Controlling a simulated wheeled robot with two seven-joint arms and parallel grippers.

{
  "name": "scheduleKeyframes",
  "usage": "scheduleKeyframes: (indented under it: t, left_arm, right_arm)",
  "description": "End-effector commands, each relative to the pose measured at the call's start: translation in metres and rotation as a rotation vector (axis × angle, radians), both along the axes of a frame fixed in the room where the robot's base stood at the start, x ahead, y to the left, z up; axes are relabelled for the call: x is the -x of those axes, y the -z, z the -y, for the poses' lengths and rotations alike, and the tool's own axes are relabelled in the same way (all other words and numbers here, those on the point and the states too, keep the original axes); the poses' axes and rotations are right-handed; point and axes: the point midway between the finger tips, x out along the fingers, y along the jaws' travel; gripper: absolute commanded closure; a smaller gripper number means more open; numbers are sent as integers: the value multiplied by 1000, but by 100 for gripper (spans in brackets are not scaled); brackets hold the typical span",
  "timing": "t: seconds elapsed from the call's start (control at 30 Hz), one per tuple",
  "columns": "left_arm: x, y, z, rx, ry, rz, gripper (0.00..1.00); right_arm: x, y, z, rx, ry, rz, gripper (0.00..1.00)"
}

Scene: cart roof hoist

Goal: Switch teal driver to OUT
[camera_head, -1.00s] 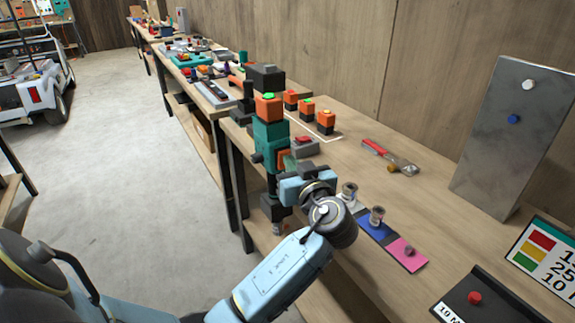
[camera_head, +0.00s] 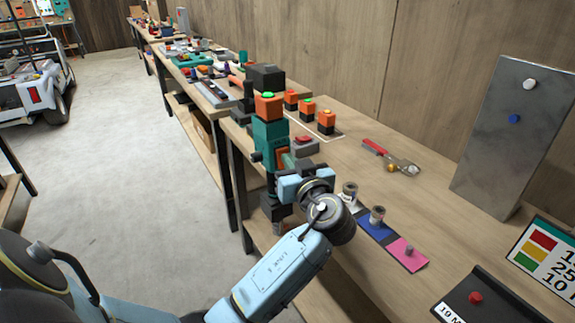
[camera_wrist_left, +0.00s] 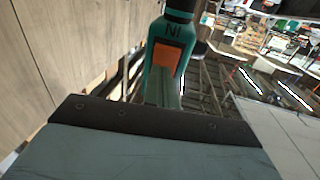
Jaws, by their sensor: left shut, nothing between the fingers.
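The teal driver (camera_head: 268,135) stands upright at the bench's left edge, with an orange block with a green top and a black part above it. In the left wrist view the driver (camera_wrist_left: 163,88) shows an orange panel (camera_wrist_left: 167,57) and the letters IN above it. My left gripper (camera_head: 287,163) is shut and empty, close against the driver's near side. My right gripper is not in view.
The wooden bench (camera_head: 420,200) runs along the wall. Orange blocks (camera_head: 307,106), a grey box with a red top (camera_head: 305,146), a red-handled tool (camera_head: 388,155) and metal cylinders on coloured patches (camera_head: 378,216) lie near. A grey panel (camera_head: 512,135) stands right.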

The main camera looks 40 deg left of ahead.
Motion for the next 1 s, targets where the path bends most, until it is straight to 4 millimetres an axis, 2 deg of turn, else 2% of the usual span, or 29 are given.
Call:
scheduleKeyframes:
  t: [0.7, 1.0]
  left_arm:
    - [22, 10, 53, 2, 1, 1, 100]
    - [25, 10, 60, 1, 1, 1, 100]
  right_arm:
    - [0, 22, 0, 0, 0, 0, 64]
    - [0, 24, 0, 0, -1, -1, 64]
